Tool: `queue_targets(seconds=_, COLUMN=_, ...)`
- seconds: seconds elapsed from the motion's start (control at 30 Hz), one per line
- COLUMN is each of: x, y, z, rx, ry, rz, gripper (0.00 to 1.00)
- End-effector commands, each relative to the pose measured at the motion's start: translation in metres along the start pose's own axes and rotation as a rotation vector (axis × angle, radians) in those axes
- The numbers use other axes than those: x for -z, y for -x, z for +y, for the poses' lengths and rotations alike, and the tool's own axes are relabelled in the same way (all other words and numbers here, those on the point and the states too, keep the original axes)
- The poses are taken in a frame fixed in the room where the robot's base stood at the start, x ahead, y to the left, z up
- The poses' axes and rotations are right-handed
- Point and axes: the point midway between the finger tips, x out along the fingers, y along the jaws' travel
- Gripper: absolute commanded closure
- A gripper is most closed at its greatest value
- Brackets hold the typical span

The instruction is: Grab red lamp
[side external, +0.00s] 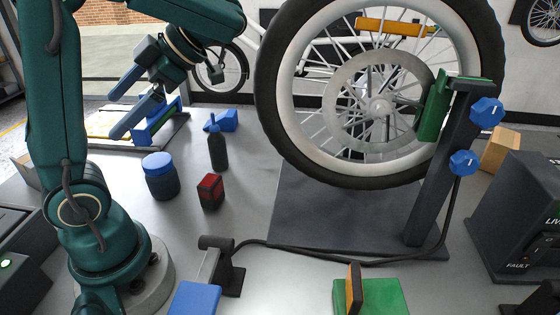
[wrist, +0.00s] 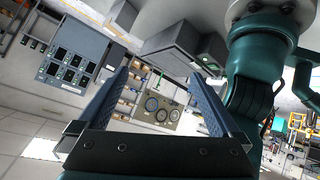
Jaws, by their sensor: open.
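The red lamp (side external: 210,191) is a small red and black block standing on the grey bench, in the side external view. My gripper (side external: 122,114) is up and to the left of it, with its two blue-grey fingers apart and nothing between them. In the wrist view my gripper (wrist: 165,85) is also open and empty. The wrist camera faces the room, and the red lamp does not show there.
A blue-lidded jar (side external: 161,177) and a dark spray bottle (side external: 217,148) stand close to the lamp. A large wheel (side external: 380,105) on a stand (side external: 435,190) fills the right. A black cable (side external: 330,258) crosses the bench in front. Bare bench lies between lamp and stand.

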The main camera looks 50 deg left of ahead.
Motion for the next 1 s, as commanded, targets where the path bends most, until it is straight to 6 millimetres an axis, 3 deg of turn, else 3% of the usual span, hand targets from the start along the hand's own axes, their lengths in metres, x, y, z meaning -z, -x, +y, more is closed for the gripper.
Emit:
queue_targets(seconds=0.27, x=0.013, y=0.002, z=-0.030, rx=0.008, ry=0.035, rz=-0.039, gripper=0.00)
queue_targets(seconds=0.67, x=-0.021, y=0.023, z=-0.044, rx=-0.183, ry=-0.347, rz=0.062, gripper=0.00)
queue_targets(seconds=0.87, x=-0.054, y=0.034, z=-0.058, rx=-0.332, ry=-0.603, rz=0.161, gripper=0.00)
queue_targets(seconds=1.0, x=-0.105, y=0.028, z=-0.065, rx=-0.462, ry=-0.692, rz=0.184, gripper=0.00)
